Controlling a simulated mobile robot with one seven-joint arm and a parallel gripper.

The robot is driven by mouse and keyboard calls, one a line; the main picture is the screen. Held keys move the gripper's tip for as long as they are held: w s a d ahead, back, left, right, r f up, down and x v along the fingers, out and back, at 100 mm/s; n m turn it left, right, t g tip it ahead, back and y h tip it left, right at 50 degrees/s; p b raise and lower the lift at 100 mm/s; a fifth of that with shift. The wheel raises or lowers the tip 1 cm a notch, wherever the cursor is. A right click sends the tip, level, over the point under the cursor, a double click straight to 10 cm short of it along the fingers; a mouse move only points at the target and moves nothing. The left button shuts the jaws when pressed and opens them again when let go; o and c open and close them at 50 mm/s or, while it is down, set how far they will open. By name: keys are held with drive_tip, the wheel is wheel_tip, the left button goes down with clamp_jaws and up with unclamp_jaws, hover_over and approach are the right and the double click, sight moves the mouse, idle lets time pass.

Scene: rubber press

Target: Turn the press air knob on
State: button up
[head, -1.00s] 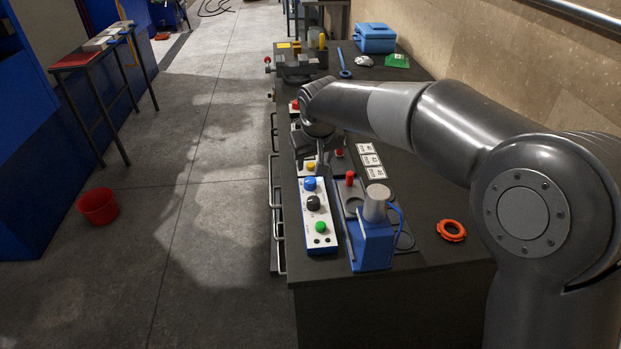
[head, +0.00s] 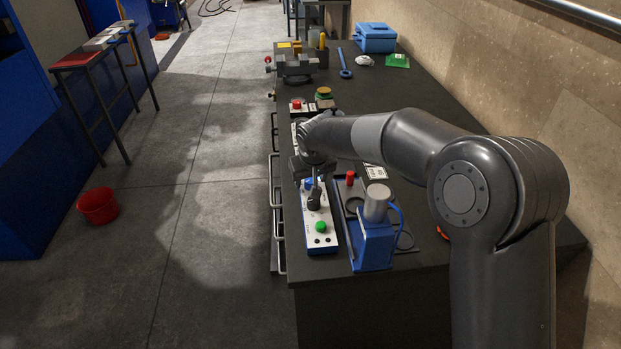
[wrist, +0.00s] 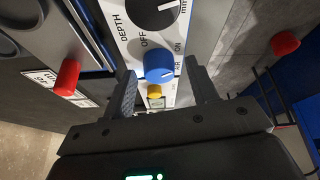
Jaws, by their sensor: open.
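The press air knob is blue, with a white pointer line, and sits on a white control panel marked OFF, ON and AIR in the wrist view (wrist: 158,66). In the head view the blue knob (head: 308,183) is partly hidden behind my gripper (head: 315,192). My gripper in the wrist view (wrist: 164,82) is open, with one finger to each side of the blue knob. Contact with the knob cannot be told. The panel (head: 322,245) also holds a black DEPTH knob (wrist: 152,8), a green button (head: 321,227) and a yellow button (wrist: 155,91).
A blue press (head: 372,246) with a grey cylinder stands right of the panel, near a red-capped handle (head: 350,178). A red stop button (head: 297,105) and a vise (head: 295,68) are farther back. A red bucket (head: 98,206) stands on the floor at left.

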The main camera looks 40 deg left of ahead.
drive_tip(key=shift+c, duration=0.3)
drive_tip(key=c, duration=0.9)
drive_tip(key=shift+n, duration=0.5)
drive_tip(key=o, duration=1)
drive_tip(key=shift+c, duration=0.2)
drive_tip(key=shift+r, duration=0.1)
drive_tip(key=v, duration=1)
drive_tip(key=shift+d+r, duration=0.25)
drive_tip(key=shift+r, duration=0.05)
